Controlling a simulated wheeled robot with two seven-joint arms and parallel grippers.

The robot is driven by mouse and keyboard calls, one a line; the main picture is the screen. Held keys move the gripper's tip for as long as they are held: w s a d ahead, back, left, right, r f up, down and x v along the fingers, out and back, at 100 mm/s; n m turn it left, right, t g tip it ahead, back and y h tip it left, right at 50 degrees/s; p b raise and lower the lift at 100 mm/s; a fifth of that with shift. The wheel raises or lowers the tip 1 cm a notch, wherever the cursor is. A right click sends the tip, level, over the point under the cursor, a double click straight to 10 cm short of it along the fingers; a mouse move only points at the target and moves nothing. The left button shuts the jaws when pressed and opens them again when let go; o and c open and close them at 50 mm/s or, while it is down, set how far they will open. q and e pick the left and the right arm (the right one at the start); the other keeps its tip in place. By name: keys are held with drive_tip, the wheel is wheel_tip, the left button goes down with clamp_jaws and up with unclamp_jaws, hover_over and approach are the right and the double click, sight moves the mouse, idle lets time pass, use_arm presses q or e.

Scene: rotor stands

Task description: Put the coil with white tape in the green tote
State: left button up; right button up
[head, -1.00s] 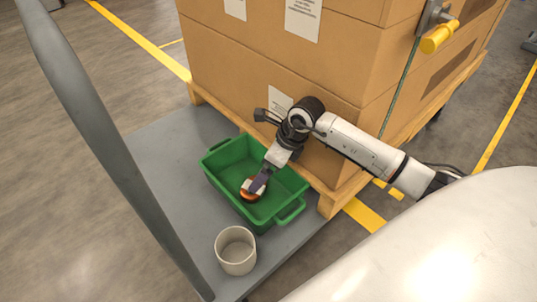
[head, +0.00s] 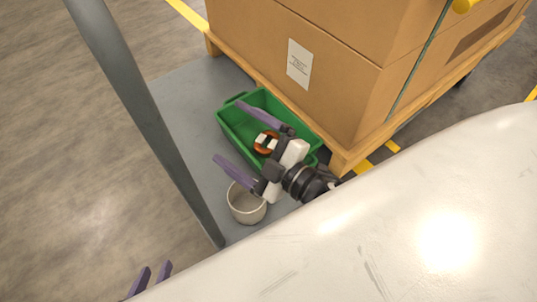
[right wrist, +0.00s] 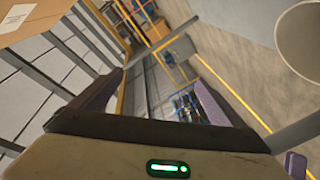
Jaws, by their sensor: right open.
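The orange coil with white tape (head: 266,143) lies inside the green tote (head: 232,131), on its floor. My right gripper (head: 228,131) is open and empty. Its two purple fingers are spread wide, above the tote and apart from the coil, pointing left in the head view. The gripper covers part of the tote's near side. In the right wrist view my right gripper (right wrist: 155,105) has nothing between its fingers. My left gripper (head: 154,272) shows only its purple fingertips at the bottom left, with a gap between them; the rest is hidden by my white body.
A pale round cup (head: 246,207) stands beside the tote on a grey platform (head: 182,95); it also shows in the right wrist view (right wrist: 303,42). Large cardboard boxes (head: 340,90) on a pallet stand close behind the tote. A grey post (head: 145,115) rises at left.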

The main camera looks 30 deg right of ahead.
drive_tip(key=s+f+m+g+h, duration=0.1)
drive_tip(key=s+f+m+g, duration=0.1)
drive_tip(key=s+f+m, duration=0.2)
drive_tip(key=s+f+m+g+h, duration=0.1)
drive_tip(key=s+f+m+g, duration=0.1)
drive_tip(key=s+f+m, duration=0.2)
drive_tip(key=s+f+m+g, duration=0.3)
drive_tip(key=s+f+m, duration=0.1)
drive_tip(key=s+f, duration=0.1)
drive_tip(key=shift+s+a+f+h, duration=0.1)
drive_tip(key=shift+s+f+h, duration=0.15)
drive_tip(key=shift+s+h, duration=0.2)
drive_tip(key=shift+c, duration=0.5)
